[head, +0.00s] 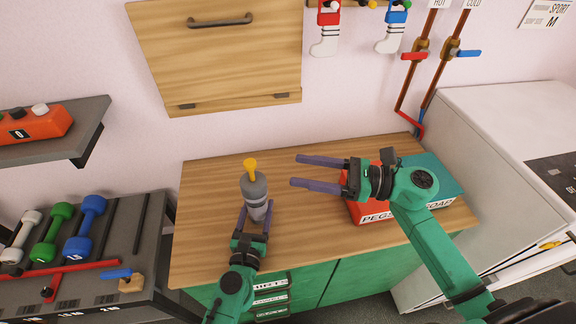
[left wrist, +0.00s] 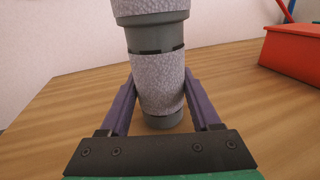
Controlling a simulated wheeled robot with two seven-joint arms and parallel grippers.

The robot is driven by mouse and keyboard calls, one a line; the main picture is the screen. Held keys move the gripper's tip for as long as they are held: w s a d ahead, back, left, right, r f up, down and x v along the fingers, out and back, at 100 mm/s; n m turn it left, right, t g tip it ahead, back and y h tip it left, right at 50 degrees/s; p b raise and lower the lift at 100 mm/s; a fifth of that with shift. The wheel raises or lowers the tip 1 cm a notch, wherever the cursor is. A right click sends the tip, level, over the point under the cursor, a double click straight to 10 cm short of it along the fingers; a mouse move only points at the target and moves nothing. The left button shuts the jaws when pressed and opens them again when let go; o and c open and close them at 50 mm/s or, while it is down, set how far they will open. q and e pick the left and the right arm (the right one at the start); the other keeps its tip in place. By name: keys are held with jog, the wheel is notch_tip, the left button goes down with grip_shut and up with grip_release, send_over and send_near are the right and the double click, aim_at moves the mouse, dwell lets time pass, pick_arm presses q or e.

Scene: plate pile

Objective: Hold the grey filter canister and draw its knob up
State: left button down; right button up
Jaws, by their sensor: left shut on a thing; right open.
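The grey filter canister (head: 255,196) stands upright on the wooden counter, with a yellow knob (head: 250,165) on its top. My left gripper (head: 256,216) is shut on the lower part of the canister. In the left wrist view the canister's speckled grey body (left wrist: 158,85) sits between the purple fingers; its top and the knob are out of that view. My right gripper (head: 305,172) is open and empty, to the right of the canister and knob, its fingers pointing left toward them with a clear gap.
A red box labelled PEGS (head: 372,212) and a teal box labelled SOAP (head: 436,172) stand on the wooden counter (head: 207,220) at the right, partly behind my right arm. A dumbbell rack (head: 120,235) is at the left. The counter left of the canister is clear.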

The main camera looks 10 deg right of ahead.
pick_arm(q)
grip_release()
